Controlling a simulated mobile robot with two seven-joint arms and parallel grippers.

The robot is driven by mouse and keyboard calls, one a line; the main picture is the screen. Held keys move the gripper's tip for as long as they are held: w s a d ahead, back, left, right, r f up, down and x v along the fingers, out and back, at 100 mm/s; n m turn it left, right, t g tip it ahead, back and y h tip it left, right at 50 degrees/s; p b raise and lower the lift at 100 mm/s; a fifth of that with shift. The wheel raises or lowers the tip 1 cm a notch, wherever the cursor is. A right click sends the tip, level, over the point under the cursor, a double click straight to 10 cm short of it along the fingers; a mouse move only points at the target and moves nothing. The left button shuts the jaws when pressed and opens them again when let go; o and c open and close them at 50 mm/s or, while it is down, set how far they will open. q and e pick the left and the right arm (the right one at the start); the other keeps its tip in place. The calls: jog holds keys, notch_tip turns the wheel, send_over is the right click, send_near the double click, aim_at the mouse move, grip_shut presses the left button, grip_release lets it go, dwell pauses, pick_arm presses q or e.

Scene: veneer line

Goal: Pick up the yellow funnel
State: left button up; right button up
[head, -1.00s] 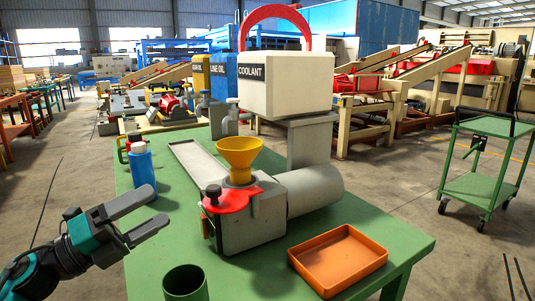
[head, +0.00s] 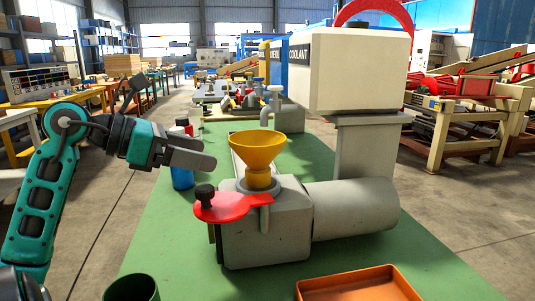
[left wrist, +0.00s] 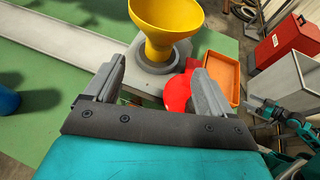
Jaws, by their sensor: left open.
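The yellow funnel (head: 257,154) stands upright in the round collar on top of a grey machine body (head: 265,235) on the green table. My left gripper (head: 205,153) is to the left of the funnel in the head view, apart from it, near the height of its bowl. In the left wrist view the funnel (left wrist: 165,28) is beyond my two spread fingers (left wrist: 155,90), with nothing between them. My right gripper is not clearly shown in either view.
A red lever plate (head: 228,207) with a black knob sits before the funnel. A blue bottle (head: 181,172) stands behind my left gripper. An orange tray (head: 360,285) and a dark green cup (head: 132,288) are at the table's front. The white coolant tank (head: 350,72) rises behind right.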

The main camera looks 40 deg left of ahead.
aim_at(247, 165)
pick_arm(q)
jog(key=x, duration=1.1)
jog(key=shift+w+d+f, duration=0.15)
jog(key=shift+w+d, duration=0.05)
jog(key=shift+c, duration=0.5)
jog(key=c, duration=1.1)
